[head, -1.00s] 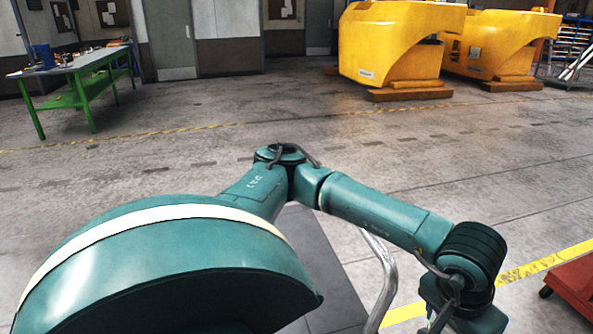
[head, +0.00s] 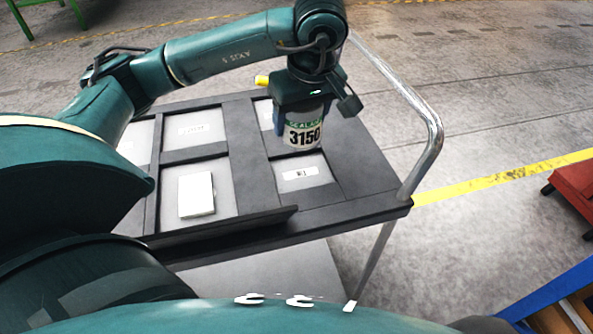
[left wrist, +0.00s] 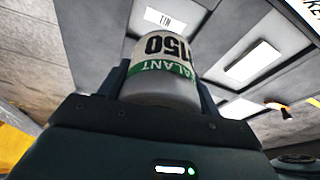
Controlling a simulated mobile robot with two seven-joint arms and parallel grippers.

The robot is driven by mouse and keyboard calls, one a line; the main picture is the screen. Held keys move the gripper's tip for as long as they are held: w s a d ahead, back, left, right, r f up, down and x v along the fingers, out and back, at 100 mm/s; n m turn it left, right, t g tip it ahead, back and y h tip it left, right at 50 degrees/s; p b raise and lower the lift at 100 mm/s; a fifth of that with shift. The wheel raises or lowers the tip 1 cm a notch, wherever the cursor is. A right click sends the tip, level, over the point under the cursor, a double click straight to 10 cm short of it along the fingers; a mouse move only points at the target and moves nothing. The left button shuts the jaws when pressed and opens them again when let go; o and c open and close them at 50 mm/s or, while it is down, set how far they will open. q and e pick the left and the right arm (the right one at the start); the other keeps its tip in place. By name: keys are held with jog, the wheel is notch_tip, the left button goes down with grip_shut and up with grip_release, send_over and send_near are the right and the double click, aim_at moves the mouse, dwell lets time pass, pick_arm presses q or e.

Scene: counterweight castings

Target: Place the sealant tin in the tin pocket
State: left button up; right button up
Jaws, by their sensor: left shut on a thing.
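The sealant tin (head: 303,132), white with a green band and the number 3150, is held by my left gripper (head: 301,112). The tin also shows in the left wrist view (left wrist: 163,68) between the gripper's fingers (left wrist: 165,88). It is upright in the head view, apparently above the cart's front right pocket. That tin pocket (head: 292,187) has a grey floor and a white label; the left wrist view shows a label reading TIN (left wrist: 165,18). The tin hides part of the tray behind it. My right gripper is not in view.
The dark tray cart (head: 356,150) has several pockets; a white box (head: 197,195) lies in the front middle one. A yellow item (head: 262,81) shows at the back. A chrome handle (head: 430,125) rises at the right. A red cart (head: 575,190) stands far right.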

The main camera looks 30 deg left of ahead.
aim_at(311, 110)
pick_arm(q)
notch_tip(311, 110, down, 10)
jog(key=shift+r, duration=0.15)
jog(key=o, duration=1.2)
jog(key=shift+r+p, duration=0.25)
jog(key=shift+p, duration=0.15)
jog(key=v, duration=1)
jog(key=shift+d+r, duration=0.15)
jog(key=shift+r, duration=0.2)
jog(key=shift+s+d+r, duration=0.1)
jog(key=shift+d+r, duration=0.05)
jog(key=shift+r, duration=0.4)
